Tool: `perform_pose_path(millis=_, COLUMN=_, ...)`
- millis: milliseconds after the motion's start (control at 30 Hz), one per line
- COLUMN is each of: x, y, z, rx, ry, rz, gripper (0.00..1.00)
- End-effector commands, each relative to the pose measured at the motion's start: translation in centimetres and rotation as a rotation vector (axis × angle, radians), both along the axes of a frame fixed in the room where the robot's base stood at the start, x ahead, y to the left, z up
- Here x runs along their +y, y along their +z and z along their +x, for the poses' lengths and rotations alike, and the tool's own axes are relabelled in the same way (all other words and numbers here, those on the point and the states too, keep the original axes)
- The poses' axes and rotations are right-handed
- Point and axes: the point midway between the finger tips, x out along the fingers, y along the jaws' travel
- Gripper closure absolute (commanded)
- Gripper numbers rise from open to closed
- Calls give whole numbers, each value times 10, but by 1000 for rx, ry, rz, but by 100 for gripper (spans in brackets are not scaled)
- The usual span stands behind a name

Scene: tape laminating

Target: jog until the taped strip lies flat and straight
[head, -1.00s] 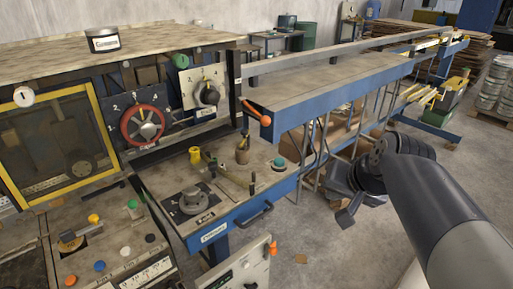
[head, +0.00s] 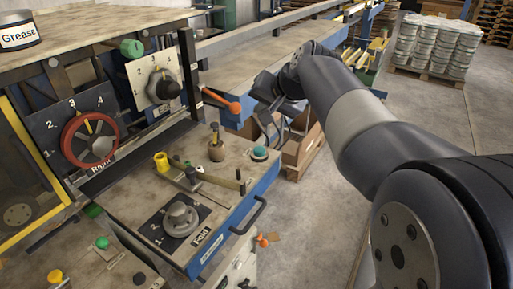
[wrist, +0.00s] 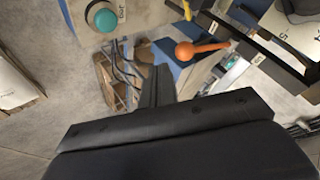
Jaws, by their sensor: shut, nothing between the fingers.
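The teal jog button (head: 260,153) sits on the right edge of the worn control table; its label reads "Jog" in the wrist view (wrist: 103,17). My gripper (head: 262,92) is shut and empty, in the air beyond the button and near the long bench's near end. In the wrist view my dark gripper fingers (wrist: 157,85) point away from the camera, with the button up and to the left, apart from them. I cannot make out a taped strip for certain in either view.
An orange-knobbed lever (head: 222,102) juts out close to my gripper, left of it. A red "Right" dial (head: 90,138) is on the panel. Floor at right is open.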

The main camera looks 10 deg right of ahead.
Motion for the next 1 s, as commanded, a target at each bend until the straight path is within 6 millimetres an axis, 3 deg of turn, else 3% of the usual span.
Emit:
perform_pose_path(millis=267, x=0, y=-10, z=0, rx=1, ry=1, rz=0, gripper=100)
perform_pose_path(millis=800, x=0, y=-80, z=0, rx=1, ry=0, rz=0, gripper=100)
perform_pose_path(millis=1000, x=0, y=-89, z=0, rx=1, ry=1, rz=0, gripper=100)
